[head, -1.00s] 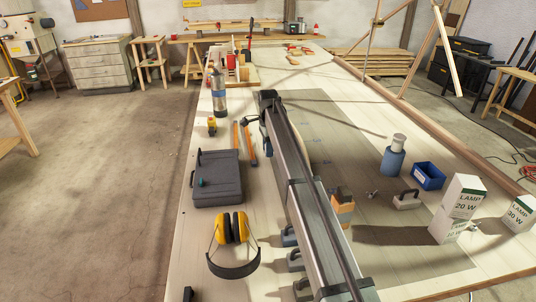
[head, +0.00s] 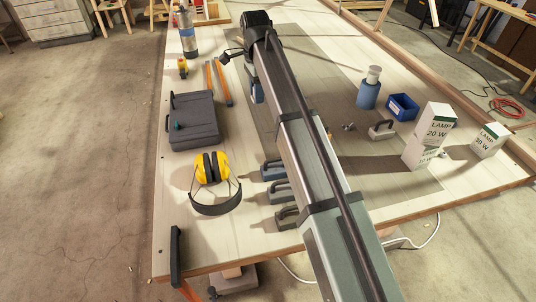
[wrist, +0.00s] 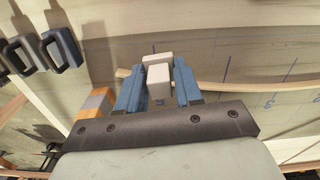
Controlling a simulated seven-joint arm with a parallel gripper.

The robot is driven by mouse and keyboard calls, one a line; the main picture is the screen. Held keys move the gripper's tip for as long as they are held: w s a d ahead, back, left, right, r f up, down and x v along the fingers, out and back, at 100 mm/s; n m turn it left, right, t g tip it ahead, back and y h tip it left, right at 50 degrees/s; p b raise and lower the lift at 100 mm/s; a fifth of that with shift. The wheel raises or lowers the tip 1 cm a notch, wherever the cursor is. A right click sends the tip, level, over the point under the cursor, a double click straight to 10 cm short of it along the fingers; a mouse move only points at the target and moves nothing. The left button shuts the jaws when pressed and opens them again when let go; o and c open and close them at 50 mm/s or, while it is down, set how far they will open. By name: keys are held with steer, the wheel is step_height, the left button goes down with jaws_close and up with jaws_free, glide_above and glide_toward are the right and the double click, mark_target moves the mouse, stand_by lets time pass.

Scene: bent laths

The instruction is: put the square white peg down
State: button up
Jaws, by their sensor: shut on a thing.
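In the wrist view my gripper (wrist: 158,88) has its two blue fingers on either side of a white peg (wrist: 158,76) with a squarish end. The fingers are shut on it. Another pale block face (wrist: 157,58) shows just beyond it; I cannot tell whether it is part of the same peg. The peg is over the grey board with blue marks (wrist: 226,68), and whether its lower end touches the board is hidden. In the head view my arm hides the peg and most of the gripper.
A pale curved lath (wrist: 240,88) runs right from the gripper. An orange and grey block (wrist: 97,103) is close on the left. Dark handled weights (head: 279,190) stand left of my arm. A blue bin (head: 403,107) and lamp boxes (head: 430,137) stand right.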

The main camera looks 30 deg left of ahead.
glide_above(268, 155)
step_height(268, 155, down, 2)
steer(key=m, duration=0.1)
steer(key=shift+f, duration=5.25)
steer(key=shift+f, duration=0.1)
steer(key=o, duration=1)
step_height(268, 155, up, 12)
